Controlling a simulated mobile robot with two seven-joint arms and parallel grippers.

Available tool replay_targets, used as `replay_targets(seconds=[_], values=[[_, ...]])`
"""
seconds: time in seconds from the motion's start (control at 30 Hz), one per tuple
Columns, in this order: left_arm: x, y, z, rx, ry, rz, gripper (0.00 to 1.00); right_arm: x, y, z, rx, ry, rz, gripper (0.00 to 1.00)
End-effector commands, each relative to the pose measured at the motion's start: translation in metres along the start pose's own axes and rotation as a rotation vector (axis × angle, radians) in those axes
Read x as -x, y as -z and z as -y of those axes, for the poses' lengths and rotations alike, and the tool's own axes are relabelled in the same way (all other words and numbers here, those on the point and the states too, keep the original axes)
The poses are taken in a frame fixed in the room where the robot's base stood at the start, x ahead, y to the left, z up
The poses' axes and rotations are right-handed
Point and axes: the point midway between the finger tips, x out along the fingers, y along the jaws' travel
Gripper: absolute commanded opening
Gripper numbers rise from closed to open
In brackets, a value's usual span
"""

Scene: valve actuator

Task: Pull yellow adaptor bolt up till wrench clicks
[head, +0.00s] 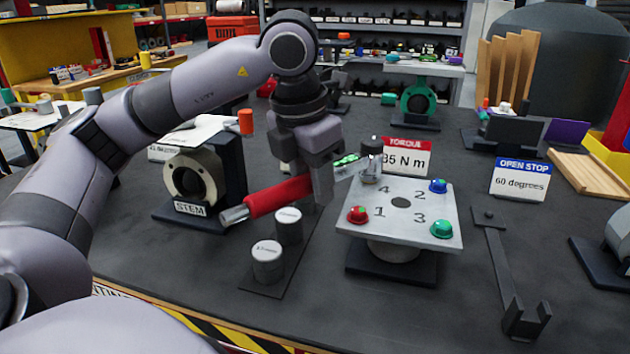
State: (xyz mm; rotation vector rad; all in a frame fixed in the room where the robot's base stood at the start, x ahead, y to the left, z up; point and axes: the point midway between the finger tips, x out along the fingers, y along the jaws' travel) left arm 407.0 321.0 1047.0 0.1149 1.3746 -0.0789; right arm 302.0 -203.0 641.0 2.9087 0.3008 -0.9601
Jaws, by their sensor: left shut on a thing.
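A torque wrench with a red handle (280,196) runs from lower left to upper right. Its grey head (371,160) sits over the corner marked 4 of a square metal adaptor plate (400,232). The yellow bolt does not show; the wrench head covers that corner. Blue (438,186), red (357,215) and green (442,229) bolts sit at corners 2, 1 and 3. My left gripper (321,188) is shut on the wrench, around the right end of its red handle, left of the plate. My right gripper is not in view.
A "TORQUE 35 N m" sign (405,157) stands behind the plate, an "OPEN STOP 60 degrees" sign (520,179) to the right. A grey spanner (505,265) lies right of the plate. Two grey cylinders (268,262) stand below the handle. A STEM fixture (190,180) is left.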

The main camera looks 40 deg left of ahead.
Motion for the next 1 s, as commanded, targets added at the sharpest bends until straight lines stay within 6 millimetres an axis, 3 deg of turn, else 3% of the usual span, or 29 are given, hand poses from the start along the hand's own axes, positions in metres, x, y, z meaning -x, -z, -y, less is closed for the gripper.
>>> replay_targets(seconds=[0.5, 1.0], values=[[0.001, -0.001, -0.017, -0.121, 0.024, 0.01, 0.0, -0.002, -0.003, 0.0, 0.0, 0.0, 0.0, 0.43], [0.0, -0.002, -0.019, -0.142, 0.028, 0.011, 0.0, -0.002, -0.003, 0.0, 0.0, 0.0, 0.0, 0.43]])
